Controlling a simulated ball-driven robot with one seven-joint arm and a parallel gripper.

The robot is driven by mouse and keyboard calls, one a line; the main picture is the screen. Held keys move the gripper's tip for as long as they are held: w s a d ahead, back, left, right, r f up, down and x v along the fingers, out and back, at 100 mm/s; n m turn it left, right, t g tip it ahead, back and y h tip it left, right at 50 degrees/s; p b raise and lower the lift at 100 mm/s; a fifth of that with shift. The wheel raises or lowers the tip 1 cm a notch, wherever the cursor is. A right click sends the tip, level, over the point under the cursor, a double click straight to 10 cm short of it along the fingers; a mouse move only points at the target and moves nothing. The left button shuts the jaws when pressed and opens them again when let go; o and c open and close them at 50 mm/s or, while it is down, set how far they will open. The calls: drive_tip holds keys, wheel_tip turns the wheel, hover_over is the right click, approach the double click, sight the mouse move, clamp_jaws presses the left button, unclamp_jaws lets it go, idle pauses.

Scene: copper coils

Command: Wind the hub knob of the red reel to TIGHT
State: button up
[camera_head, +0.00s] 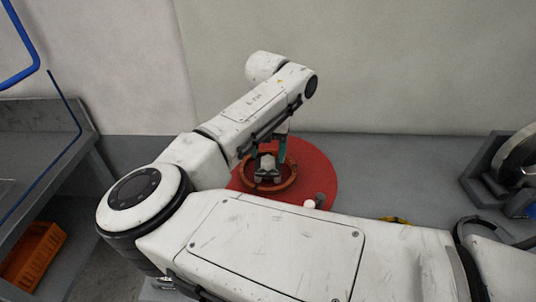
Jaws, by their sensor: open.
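The red reel (322,178) lies flat on the grey surface near the middle of the camera_head view, partly covered by my arm. An orange-brown ring (285,183) stands at its hub. A grey blocky shape shows inside the ring; I cannot tell how much of it is the hub knob and how much is my gripper. My gripper (272,160) points down over the hub, largely hidden under my forearm, with a teal part beside it. It is open, and contact with the knob cannot be made out. The TIGHT mark is not visible.
A small white-topped post (310,204) stands near the reel's front edge. A grey bracket with a metal ring (516,158) is at the right. A yellow item (395,219) shows behind my arm. An orange crate (33,254) sits low left beneath a grey bench (40,125).

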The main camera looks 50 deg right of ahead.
drive_tip(key=shift+f, duration=1.1)
drive_tip(key=shift+c, duration=0.5)
drive_tip(key=c, duration=1)
drive_tip(key=shift+o, duration=0.2)
drive_tip(key=shift+b, duration=0.3)
